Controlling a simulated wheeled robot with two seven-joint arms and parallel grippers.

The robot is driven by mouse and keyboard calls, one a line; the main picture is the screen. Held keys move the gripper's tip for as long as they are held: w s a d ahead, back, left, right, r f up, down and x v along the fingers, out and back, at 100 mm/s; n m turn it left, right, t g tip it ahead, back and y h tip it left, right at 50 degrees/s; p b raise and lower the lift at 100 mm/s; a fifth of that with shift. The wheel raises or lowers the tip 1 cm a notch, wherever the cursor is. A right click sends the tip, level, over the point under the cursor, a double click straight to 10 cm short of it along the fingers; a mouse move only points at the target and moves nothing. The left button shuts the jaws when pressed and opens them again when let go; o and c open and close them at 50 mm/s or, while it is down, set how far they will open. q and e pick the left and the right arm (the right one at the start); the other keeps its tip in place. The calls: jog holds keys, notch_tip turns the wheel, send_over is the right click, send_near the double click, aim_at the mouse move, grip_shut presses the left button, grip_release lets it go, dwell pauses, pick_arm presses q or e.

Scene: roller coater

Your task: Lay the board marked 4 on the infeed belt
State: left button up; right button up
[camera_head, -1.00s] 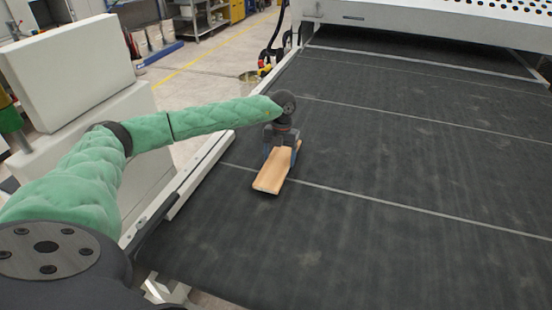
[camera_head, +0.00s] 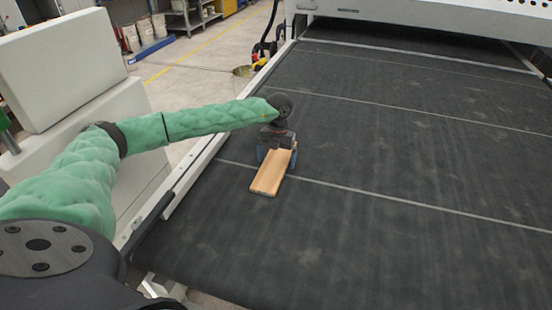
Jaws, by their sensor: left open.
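A light wooden board (camera_head: 270,174) lies on the dark infeed belt (camera_head: 380,225), near the belt's left edge and across a pale cross line. No number shows on the face I can see. My left gripper (camera_head: 275,155) is at the board's far end, pointing down with its fingers on either side of the board. The fingers are open. The wrist hides part of the board's far end. My right gripper is not in view.
A pale side rail (camera_head: 190,178) runs along the belt's left edge. A white machine housing (camera_head: 440,25) spans the belt's far end. White cabinets (camera_head: 70,65) stand at the left. The belt to the right is clear.

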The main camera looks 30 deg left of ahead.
aim_at(277, 159)
pick_arm(q)
jog(key=shift+a+r, duration=0.1)
jog(key=shift+w+r, duration=0.1)
jog(key=shift+r, duration=0.1)
jog(key=shift+w+r+b, duration=0.15)
jog(key=shift+r+b, duration=0.3)
jog(key=shift+r, duration=0.45)
notch_tip(277, 159, up, 10)
jog(key=w+b, duration=0.1)
jog(key=b, duration=0.2)
jog(key=shift+w+a+f, duration=0.15)
jog(key=shift+a+f, duration=0.05)
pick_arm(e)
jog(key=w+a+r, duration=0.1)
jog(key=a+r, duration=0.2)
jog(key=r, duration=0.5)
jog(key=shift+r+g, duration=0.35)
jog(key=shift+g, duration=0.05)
pick_arm(q)
jog(key=shift+r, duration=0.1)
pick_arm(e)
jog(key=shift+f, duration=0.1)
